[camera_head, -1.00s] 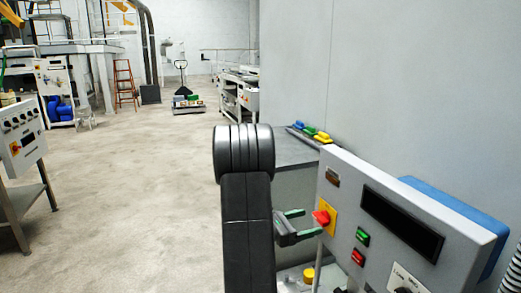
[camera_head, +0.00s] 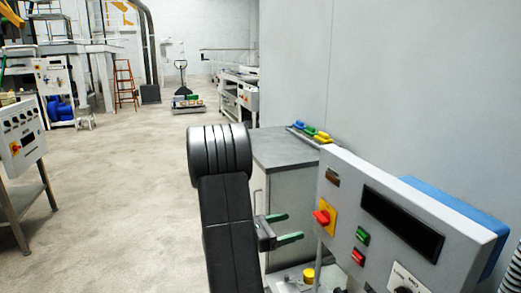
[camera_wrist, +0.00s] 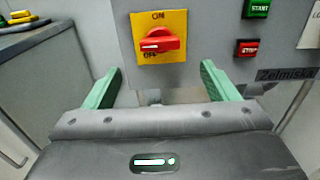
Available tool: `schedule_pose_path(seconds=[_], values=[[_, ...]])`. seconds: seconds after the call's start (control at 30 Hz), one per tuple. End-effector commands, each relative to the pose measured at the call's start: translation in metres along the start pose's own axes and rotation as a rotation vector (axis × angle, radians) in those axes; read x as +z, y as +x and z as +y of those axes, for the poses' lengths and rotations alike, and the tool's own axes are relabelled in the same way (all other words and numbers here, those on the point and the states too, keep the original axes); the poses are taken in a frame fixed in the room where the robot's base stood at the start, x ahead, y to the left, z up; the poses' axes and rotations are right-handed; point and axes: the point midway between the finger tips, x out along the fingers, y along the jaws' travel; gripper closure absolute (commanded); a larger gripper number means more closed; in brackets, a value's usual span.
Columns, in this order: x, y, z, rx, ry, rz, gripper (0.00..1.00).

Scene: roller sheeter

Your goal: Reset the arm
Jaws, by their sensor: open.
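My gripper (camera_head: 284,228) is open and empty, its two green fingers spread apart beside the left edge of the grey control panel (camera_head: 348,213). In the wrist view my gripper (camera_wrist: 158,88) shows both green fingers. The red rotary switch (camera_head: 321,216) on its yellow plate is on the panel, to the right of the fingertips and apart from them. In the wrist view the red switch (camera_wrist: 158,43) lies beyond and between the fingers, marked ON above and OFF below.
A green START button (camera_head: 362,237) and a red STOP button (camera_head: 357,256) sit right of the switch. A grey cabinet (camera_head: 272,150) with coloured items on top stands behind my arm. Another control panel (camera_head: 20,133) is at far left. Open floor lies on the left.

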Motion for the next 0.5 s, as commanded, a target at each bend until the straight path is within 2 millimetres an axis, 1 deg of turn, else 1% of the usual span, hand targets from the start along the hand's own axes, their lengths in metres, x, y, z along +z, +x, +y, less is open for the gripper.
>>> schedule_pose_path(seconds=[0.03, 0.5], values=[[0.0, 0.009, -0.001, -0.005, 0.0, 0.0, 0.2], [0.0, 0.083, -0.001, -0.004, 0.001, 0.0, 0.2]])
